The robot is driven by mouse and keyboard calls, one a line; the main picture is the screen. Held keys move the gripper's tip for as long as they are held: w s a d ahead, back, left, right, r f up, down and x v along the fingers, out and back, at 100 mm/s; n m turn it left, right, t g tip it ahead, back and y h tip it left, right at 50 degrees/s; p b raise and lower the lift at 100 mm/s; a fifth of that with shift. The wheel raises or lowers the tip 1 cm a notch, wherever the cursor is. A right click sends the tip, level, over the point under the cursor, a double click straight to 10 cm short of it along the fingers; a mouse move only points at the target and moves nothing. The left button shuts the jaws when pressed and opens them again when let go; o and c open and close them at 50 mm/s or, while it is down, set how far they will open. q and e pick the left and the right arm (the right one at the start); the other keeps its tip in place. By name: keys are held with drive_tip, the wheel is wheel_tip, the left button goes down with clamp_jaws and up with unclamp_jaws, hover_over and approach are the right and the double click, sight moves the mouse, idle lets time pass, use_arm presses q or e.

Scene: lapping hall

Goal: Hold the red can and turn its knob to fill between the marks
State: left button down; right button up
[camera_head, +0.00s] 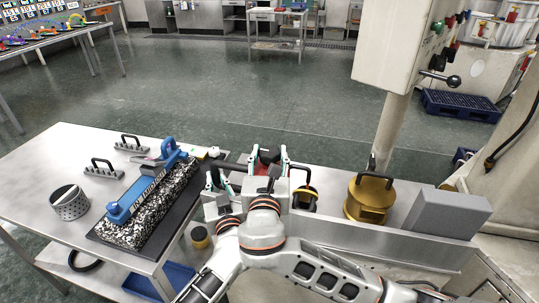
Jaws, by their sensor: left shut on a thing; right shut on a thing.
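The red can (275,171) is mostly hidden; only small red and dark parts show between the fingers of my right gripper (269,155). My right gripper is shut on it, its two fingers standing on either side. My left gripper (222,178) is just to the left, shut on a dark bar (235,166) that runs towards the red can. Whether this bar belongs to the can is unclear. The knob, the marks and the fill level cannot be made out.
A steel table (40,190) on the left bears a blue-handled tool (120,208) on a speckled block (150,215), a perforated cup (70,203) and handled racks (102,168). A brass pot (368,198) and a grey block (447,212) stand to the right. A pale column (392,130) rises behind.

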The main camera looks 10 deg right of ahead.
drive_tip(key=shift+m+g+h, duration=0.6)
drive_tip(key=shift+m+h, duration=0.6)
drive_tip(key=shift+h, duration=0.6)
drive_tip(key=o, duration=1.1)
drive_tip(key=shift+r, duration=0.1)
